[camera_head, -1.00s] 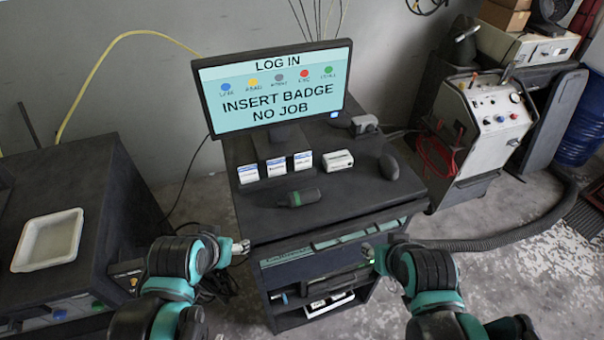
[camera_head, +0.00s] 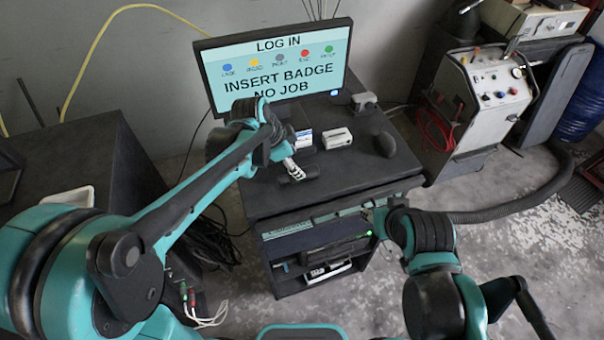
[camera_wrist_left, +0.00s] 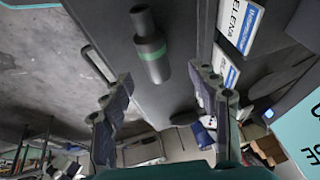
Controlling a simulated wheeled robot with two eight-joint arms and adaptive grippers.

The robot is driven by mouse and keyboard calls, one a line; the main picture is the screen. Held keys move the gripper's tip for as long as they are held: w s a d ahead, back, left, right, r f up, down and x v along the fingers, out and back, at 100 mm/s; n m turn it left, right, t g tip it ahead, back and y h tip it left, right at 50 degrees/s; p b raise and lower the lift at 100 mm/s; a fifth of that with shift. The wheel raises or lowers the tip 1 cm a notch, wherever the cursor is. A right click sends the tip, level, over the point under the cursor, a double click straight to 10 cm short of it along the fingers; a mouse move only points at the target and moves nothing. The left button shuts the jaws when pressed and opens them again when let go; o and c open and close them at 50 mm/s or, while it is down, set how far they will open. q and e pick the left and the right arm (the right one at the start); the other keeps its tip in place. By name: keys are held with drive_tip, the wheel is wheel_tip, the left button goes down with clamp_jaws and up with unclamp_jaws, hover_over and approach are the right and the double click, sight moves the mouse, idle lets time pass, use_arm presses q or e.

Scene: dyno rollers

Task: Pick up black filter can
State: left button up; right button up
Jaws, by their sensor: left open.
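The black filter can, a dark cylinder with a green band, lies on the workstation's dark top. In the left wrist view the can (camera_wrist_left: 151,52) lies just beyond and between the spread fingers of my open left gripper (camera_wrist_left: 160,80). In the head view my left gripper (camera_head: 292,170) is over the can and hides most of it; a dark end (camera_head: 312,171) shows to its right. Whether the fingers touch the can is unclear. My right gripper (camera_head: 374,222) is low by the workstation's front right edge, small and partly hidden by its arm.
The monitor (camera_head: 275,72) stands at the back. The front right of the workstation top (camera_head: 350,177) is clear.

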sight(304, 170)
use_arm(q)
drive_tip(key=x, duration=0.6)
drive_tip(key=shift+s+d+f, duration=0.25)
drive_tip(key=shift+d+f, duration=0.05)
drive_tip(key=shift+d, duration=0.05)
drive_tip(key=shift+c, duration=0.4)
drive_tip(key=c, duration=1.2)
